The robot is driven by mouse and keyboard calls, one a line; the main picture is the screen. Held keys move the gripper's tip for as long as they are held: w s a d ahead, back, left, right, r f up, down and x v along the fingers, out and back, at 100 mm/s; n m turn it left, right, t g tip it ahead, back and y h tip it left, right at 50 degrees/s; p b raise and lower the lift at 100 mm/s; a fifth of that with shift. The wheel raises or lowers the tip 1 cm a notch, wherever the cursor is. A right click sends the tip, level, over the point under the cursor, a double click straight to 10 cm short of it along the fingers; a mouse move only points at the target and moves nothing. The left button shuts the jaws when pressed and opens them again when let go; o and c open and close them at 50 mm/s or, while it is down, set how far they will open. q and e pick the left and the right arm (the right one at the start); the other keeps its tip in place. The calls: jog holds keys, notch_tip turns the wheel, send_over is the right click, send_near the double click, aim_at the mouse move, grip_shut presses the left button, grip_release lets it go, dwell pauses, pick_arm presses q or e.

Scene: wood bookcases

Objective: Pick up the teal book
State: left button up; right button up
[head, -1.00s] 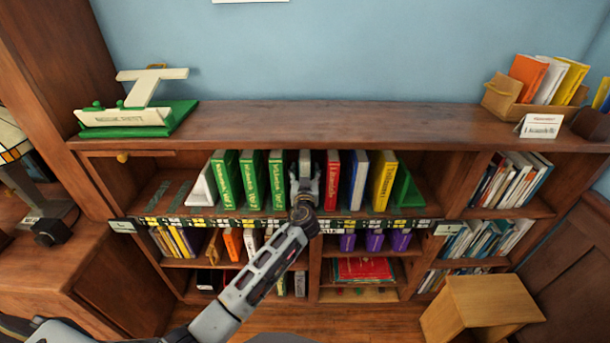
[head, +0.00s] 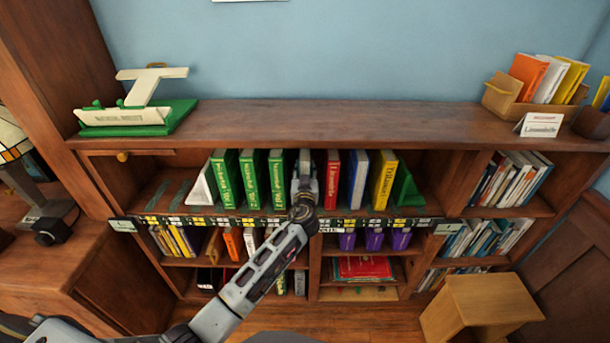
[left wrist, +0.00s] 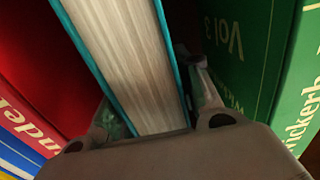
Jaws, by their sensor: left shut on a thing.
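The teal book (left wrist: 130,50) shows in the left wrist view with its pale pages and teal cover edges toward the camera. My left gripper (left wrist: 157,105) has one finger on each side of the book and is shut on it. In the head view my left gripper (head: 305,182) is at the upper shelf, between the green books and the red book, and hides most of the teal book. I cannot tell whether the book still touches the shelf. My right gripper is in neither view.
Several green books (head: 250,180) stand close on the left. A red book (head: 332,180), a blue book (head: 357,180) and a yellow book (head: 382,180) stand on the right. The bookcase top (head: 330,125) is close above. A wooden stool (head: 485,305) stands at lower right.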

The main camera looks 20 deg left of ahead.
pick_arm(q)
grip_shut()
jog(key=s+d+r, duration=0.1)
jog(key=s, duration=0.2)
jog(key=s+d+r+b, duration=0.1)
jog(key=s, duration=0.3)
jog(key=s+d+r, duration=0.1)
jog(key=s, duration=0.2)
jog(key=shift+s+r, duration=0.3)
jog(key=shift+s, duration=0.1)
jog(key=b, duration=0.2)
send_near(305, 172)
jog(key=s, duration=0.2)
jog(key=shift+s+d+r, duration=0.15)
jog(key=shift+s+d, duration=0.1)
jog(key=shift+d, duration=0.05)
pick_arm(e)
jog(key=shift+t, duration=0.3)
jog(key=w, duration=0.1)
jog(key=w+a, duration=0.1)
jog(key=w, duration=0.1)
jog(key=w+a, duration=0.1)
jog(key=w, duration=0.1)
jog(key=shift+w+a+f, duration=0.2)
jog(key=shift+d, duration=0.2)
